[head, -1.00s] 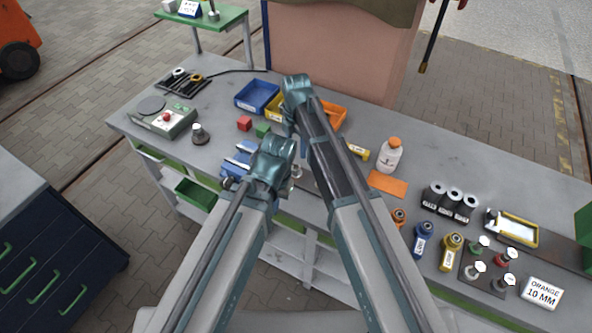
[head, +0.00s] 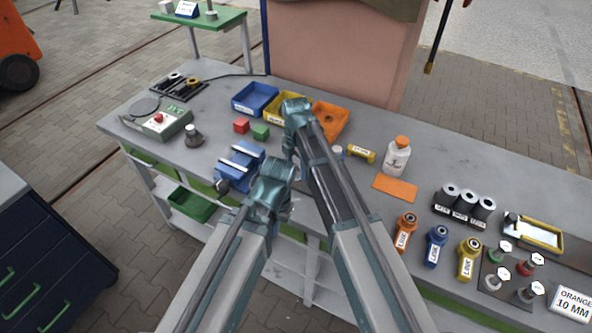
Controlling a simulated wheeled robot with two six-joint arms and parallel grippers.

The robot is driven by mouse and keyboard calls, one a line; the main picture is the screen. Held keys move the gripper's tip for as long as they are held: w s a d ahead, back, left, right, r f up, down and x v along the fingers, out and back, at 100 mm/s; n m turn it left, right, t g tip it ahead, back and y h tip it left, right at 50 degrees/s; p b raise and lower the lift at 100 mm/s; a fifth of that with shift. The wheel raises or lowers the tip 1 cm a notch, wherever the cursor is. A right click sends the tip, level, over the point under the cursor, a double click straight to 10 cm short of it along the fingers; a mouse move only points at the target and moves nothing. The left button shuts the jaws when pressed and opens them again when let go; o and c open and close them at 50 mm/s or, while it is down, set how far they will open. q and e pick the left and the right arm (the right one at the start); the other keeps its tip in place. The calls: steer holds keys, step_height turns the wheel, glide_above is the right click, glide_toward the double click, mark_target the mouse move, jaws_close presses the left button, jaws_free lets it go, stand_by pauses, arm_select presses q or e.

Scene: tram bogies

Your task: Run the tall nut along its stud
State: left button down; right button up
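A dark plate (head: 485,284) at the bench's right end carries several upright studs with nuts and white tags. One nut is green (head: 497,255), one red (head: 527,264), and the front ones are grey (head: 524,294). I cannot tell which is the tall nut. My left gripper (head: 272,184) is over the bench's front edge, right of the blue vise (head: 238,163). My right gripper (head: 296,112) is over the bench in front of the yellow tray (head: 276,106). Both are far left of the studs. Their fingers are hidden behind the wrists.
Orange, blue and yellow tools (head: 436,246) stand left of the stud plate, with black cylinders (head: 465,204) behind. A white bottle (head: 397,157), an orange mat (head: 394,189) and a sign reading "ORANGE 10 MM" (head: 572,304) are also on the bench.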

jaws_close()
steer(key=shift+m, duration=0.3)
